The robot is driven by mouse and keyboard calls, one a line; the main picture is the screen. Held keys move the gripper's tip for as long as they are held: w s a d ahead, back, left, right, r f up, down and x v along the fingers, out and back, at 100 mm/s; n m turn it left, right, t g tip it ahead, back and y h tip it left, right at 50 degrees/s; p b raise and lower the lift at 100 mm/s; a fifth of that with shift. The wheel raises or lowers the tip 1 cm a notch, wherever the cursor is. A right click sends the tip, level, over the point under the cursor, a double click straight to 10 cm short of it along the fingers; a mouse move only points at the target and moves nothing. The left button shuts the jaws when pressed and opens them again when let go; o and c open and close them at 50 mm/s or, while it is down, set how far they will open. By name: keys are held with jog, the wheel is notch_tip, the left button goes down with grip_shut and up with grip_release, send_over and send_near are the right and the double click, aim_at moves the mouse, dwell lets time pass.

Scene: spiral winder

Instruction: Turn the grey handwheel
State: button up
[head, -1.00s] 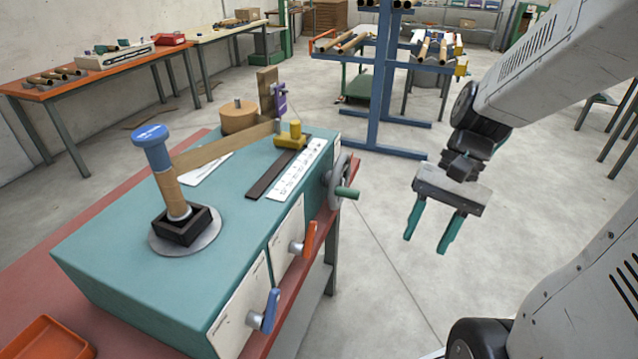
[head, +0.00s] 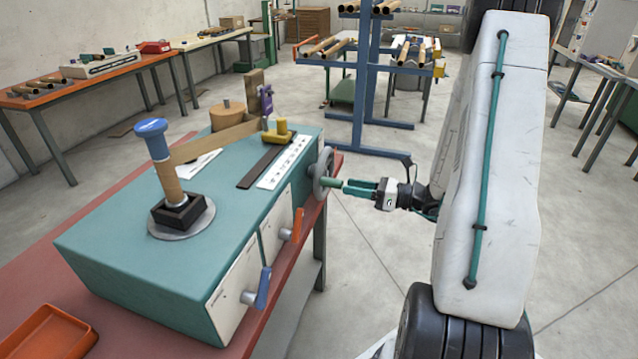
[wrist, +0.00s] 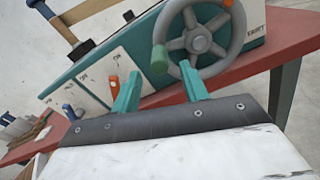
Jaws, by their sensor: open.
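The grey handwheel (head: 322,172) is on the right end of the teal winder box, seen nearly edge-on in the head view. The wrist view shows it face-on as a spoked grey wheel (wrist: 198,40). Its green knob handle (wrist: 160,59) sits at the left of the rim in the wrist view. In the head view the handle (head: 332,183) sticks out to the right. My gripper (head: 352,187) points at the handle from the right, its teal fingers close to the handle's end. In the wrist view my open fingers (wrist: 160,85) have the handle between and beyond their tips; contact is unclear.
The teal winder (head: 130,262) stands on a red bench (head: 60,270). An orange lever (head: 297,225) and a blue lever (head: 262,288) stick out from its front. A blue rack (head: 362,110) stands behind. The floor right of the bench is clear.

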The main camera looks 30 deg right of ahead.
aim_at(329, 181)
jog(key=x, duration=0.7)
jog(key=shift+w+a+r, duration=0.15)
jog(key=shift+w+a, duration=0.05)
jog(key=shift+w, duration=0.15)
grip_shut()
jog(key=shift+d, duration=0.2)
